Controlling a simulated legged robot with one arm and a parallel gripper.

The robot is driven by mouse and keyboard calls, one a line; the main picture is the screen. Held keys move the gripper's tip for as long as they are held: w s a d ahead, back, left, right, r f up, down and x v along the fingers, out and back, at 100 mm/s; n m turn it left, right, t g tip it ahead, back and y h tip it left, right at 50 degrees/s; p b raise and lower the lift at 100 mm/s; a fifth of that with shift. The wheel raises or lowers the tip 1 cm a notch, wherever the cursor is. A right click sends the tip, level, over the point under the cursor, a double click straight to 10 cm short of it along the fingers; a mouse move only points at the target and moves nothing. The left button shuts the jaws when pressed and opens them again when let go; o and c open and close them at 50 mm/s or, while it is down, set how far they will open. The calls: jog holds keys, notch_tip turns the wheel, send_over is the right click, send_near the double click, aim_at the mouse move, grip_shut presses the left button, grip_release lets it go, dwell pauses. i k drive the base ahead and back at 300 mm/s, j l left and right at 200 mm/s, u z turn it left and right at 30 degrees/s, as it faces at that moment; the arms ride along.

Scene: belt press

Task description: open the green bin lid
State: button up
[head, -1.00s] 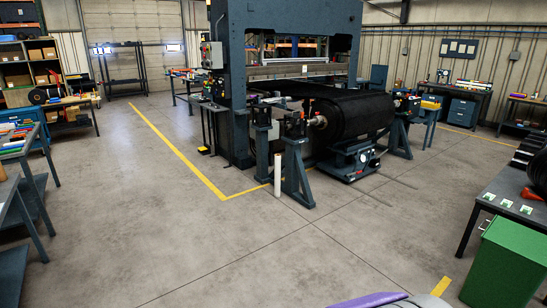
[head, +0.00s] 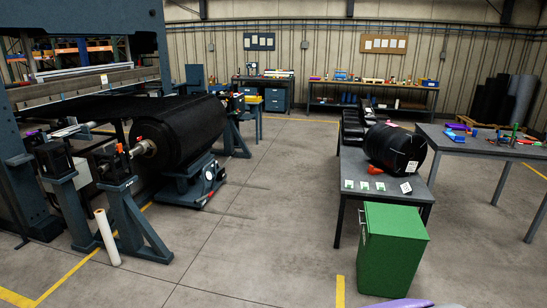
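The green bin (head: 388,262) stands on the floor at the lower right of the head view, in front of a dark table. Its flat green lid (head: 396,221) lies shut on top. A small light handle or latch shows on its left upper side. A purple and grey curved part, which seems to be mine, shows at the bottom edge below the bin. My gripper is not in view, so its state does not show.
The dark table (head: 352,209) behind the bin carries a black roll (head: 396,147) and small cards. Another table (head: 490,146) stands to the right. The belt press with its black belt roll (head: 180,131) fills the left. Open floor lies between press and bin.

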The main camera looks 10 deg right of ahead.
aim_at(401, 221)
jog(key=i+j+z, duration=0.15)
jog(key=i+z, duration=0.25)
jog(key=i+j+z, duration=0.3)
jog(key=z, duration=0.15)
jog(key=i+j+z, duration=0.4)
jog(key=i+l, duration=0.15)
jog(key=i, duration=0.4)
jog(key=i+l, duration=0.15)
jog(key=i, duration=0.4)
jog(key=i+l, duration=0.15)
jog(key=i, duration=0.4)
jog(key=i+l, duration=0.15)
jog(key=i, duration=0.4)
